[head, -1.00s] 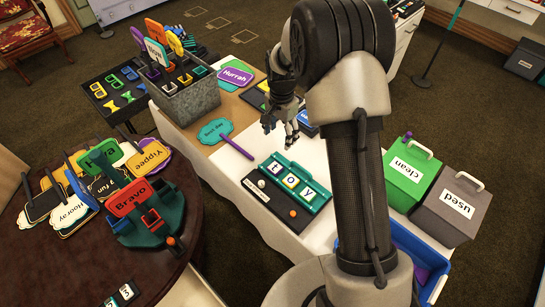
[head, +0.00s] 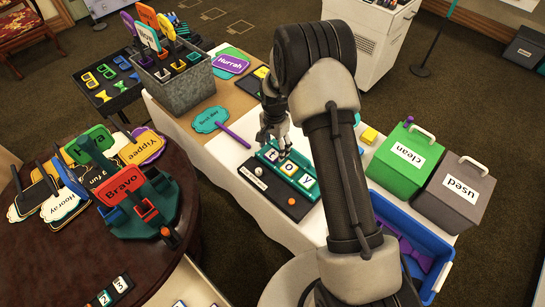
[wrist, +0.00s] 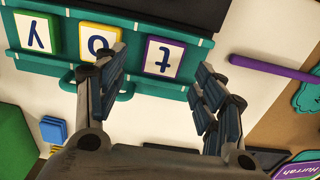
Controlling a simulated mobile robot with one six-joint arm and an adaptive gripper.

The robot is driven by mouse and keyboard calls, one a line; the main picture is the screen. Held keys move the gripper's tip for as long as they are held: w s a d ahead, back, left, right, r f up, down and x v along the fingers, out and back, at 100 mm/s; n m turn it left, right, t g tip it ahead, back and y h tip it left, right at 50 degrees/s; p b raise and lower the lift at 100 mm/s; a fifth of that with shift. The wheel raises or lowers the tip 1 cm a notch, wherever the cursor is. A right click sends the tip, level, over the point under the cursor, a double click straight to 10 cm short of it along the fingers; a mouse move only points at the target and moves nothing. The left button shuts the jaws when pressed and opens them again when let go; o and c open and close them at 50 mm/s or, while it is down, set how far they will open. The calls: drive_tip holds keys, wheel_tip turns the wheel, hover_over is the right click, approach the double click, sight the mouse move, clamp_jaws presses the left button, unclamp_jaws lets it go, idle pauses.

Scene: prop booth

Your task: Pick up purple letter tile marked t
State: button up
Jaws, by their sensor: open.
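The purple-edged tile marked t (wrist: 163,58) stands in a teal rack (wrist: 190,35), upside down in the wrist view, at the end of a row. A yellow-edged o tile (wrist: 98,42) is beside it, then a y tile (wrist: 36,34). In the head view the rack (head: 268,150) lies on a white-covered table, and the t tile is partly hidden by my gripper (head: 272,142). In the wrist view my open gripper (wrist: 160,72) has its fingers on either side of the t tile's lower part, with nothing held. Whether the fingers touch it cannot be told.
A teal paddle sign (head: 211,119) with a purple handle lies behind-left. Green (head: 408,158) and grey (head: 455,198) boxes and a blue bin (head: 436,271) stand to the right.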

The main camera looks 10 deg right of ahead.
sight(273, 154)
wheel_tip(273, 154, down, 3)
drive_tip(key=shift+w+a+f+b, duration=0.1)
drive_tip(key=shift+a+f+b, duration=0.05)
drive_tip(key=shift+b, duration=0.25)
drive_tip(key=c, duration=1)
